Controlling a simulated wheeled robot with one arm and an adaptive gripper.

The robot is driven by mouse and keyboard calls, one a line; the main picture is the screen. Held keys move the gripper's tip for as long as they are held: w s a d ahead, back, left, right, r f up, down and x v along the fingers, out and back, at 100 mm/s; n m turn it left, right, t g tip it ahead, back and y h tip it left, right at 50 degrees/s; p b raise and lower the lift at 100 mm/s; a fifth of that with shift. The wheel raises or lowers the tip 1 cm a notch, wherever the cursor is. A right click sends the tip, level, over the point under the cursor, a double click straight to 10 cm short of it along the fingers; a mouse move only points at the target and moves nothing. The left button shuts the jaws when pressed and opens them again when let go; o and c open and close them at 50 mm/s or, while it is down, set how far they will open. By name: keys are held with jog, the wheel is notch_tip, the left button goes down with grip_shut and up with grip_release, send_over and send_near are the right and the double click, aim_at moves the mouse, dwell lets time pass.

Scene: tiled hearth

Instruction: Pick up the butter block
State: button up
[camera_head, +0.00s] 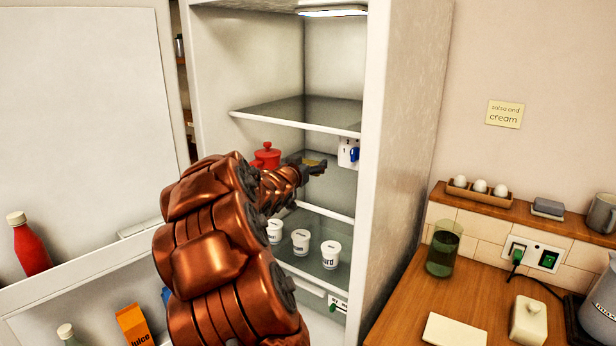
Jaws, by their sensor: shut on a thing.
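My copper-coloured arm reaches into the open fridge. My gripper (318,167) is at the middle shelf, small and dark in this view. It is shut on a small yellowish block, the butter block (311,162), which shows only in part at the fingers. Most of the block is hidden by the gripper. I cannot tell whether the block touches the shelf.
A red lidded pot (266,156) stands just left of my gripper, and a white box (348,152) is to its right. Several white tubs (301,240) stand on the shelf below. The fridge's right wall (402,150) is close by. The open door (85,130) is at left.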

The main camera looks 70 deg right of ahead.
jog(key=w+a, duration=0.1)
jog(key=a, duration=0.5)
jog(key=w+a+b, duration=0.1)
jog(key=a, duration=0.5)
jog(key=w+a, duration=0.2)
jog(key=a, duration=0.5)
jog(key=shift+a+r+b, duration=0.1)
jog(key=shift+r+b, duration=0.15)
jog(key=shift+b, duration=0.15)
jog(key=shift+a, duration=0.1)
